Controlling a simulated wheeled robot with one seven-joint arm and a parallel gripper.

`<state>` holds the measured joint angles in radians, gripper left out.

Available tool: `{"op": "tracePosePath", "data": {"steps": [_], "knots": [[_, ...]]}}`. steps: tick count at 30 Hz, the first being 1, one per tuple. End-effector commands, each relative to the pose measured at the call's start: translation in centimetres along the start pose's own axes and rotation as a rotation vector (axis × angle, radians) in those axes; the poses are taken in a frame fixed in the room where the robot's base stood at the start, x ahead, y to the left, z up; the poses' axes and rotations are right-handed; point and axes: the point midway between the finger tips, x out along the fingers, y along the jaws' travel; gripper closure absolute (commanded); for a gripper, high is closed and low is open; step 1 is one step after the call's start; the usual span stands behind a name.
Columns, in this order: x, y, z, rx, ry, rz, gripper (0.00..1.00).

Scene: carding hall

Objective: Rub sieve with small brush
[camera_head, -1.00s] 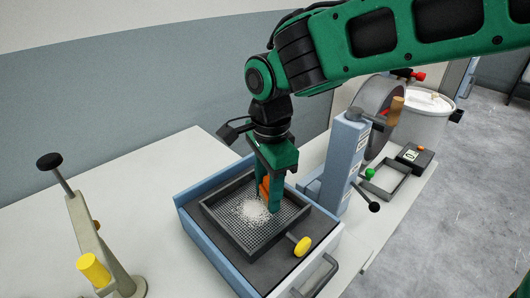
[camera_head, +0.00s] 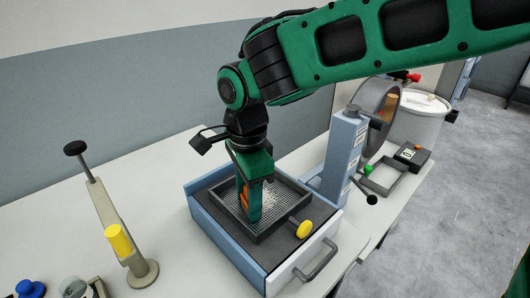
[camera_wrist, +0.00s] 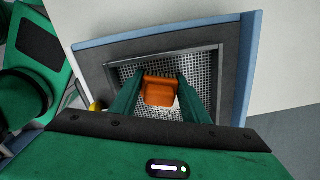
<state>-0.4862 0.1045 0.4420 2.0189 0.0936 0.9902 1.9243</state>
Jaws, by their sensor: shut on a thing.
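The sieve (camera_head: 280,230) is a dark square frame with a mesh floor, set in the top of a blue and white box (camera_head: 237,250). White powder or grains (camera_head: 277,202) lie on the mesh. My gripper (camera_head: 248,215) points down into the sieve, left of the grains, and is shut on an orange block-shaped thing, which looks like the small brush (camera_head: 243,197). In the wrist view the brush (camera_wrist: 159,91) sits between both green fingers over the mesh (camera_wrist: 205,75).
A yellow knob (camera_head: 305,229) and a grey handle (camera_head: 318,260) are at the box's front. A blue-grey column (camera_head: 341,160) stands close right. A lever stand with a yellow grip (camera_head: 118,240) is at the left. Bare table lies between stand and box.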

Motion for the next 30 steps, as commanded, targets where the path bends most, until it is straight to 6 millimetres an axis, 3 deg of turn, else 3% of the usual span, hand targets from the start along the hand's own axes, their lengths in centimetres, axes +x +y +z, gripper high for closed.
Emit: {"op": "tracePosePath", "data": {"steps": [21, 30], "knots": [[-6.7, -0.3, -0.6, 0.016, 0.0, -0.002, 0.87], [-8.0, -0.3, -0.7, 0.018, 0.001, 0.0, 0.87]]}}
